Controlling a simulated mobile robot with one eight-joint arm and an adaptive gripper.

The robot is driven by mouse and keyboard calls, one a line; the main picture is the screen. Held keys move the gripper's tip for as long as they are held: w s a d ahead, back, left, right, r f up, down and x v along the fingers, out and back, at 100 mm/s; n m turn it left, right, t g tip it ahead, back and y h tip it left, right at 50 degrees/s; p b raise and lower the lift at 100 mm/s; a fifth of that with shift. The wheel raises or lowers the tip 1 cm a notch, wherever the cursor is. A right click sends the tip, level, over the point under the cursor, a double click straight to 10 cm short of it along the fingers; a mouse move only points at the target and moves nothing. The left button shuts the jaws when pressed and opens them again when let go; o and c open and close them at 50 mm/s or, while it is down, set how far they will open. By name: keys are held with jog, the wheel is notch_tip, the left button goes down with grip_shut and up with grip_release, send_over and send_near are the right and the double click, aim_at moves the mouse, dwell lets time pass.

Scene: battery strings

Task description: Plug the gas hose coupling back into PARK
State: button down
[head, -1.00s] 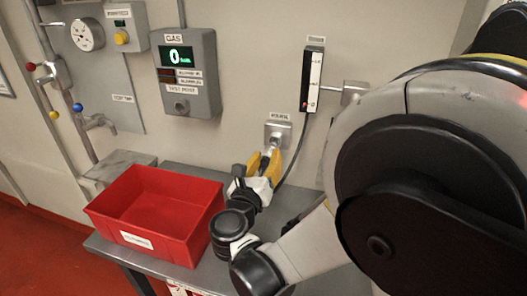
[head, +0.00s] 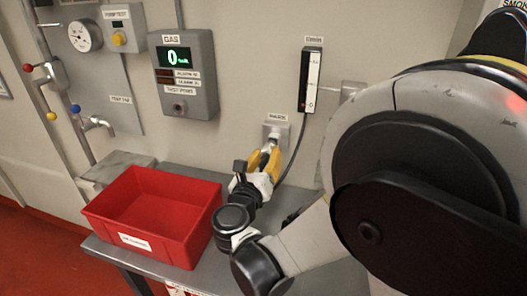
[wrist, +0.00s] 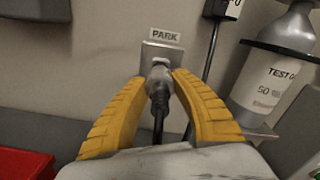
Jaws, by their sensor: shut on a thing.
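The gas hose coupling (wrist: 158,82) is a grey, rounded plug with a dark hose running down from it. In the wrist view it sits at the front of the PARK socket plate (wrist: 174,53), below the PARK label (wrist: 164,36). The PARK plate also shows in the head view (head: 277,124). My gripper (wrist: 158,84) has its yellow fingers shut on the coupling from both sides. In the head view my gripper (head: 264,160) is up against the wall at the plate. The fingers hide much of the coupling there, and I cannot tell how deep it sits.
A red bin (head: 150,222) stands on the grey bench (head: 185,174) left of my gripper. A gas meter (head: 183,75) and a flow gauge (head: 311,80) hang on the wall above. A labelled bottle (wrist: 267,80) is at the right in the wrist view.

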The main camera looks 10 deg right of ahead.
jog(key=shift+x, duration=0.85)
jog(key=c, duration=1)
grip_release()
jog(key=shift+c, duration=0.2)
jog(key=v, duration=1.2)
jog(key=shift+f, duration=0.1)
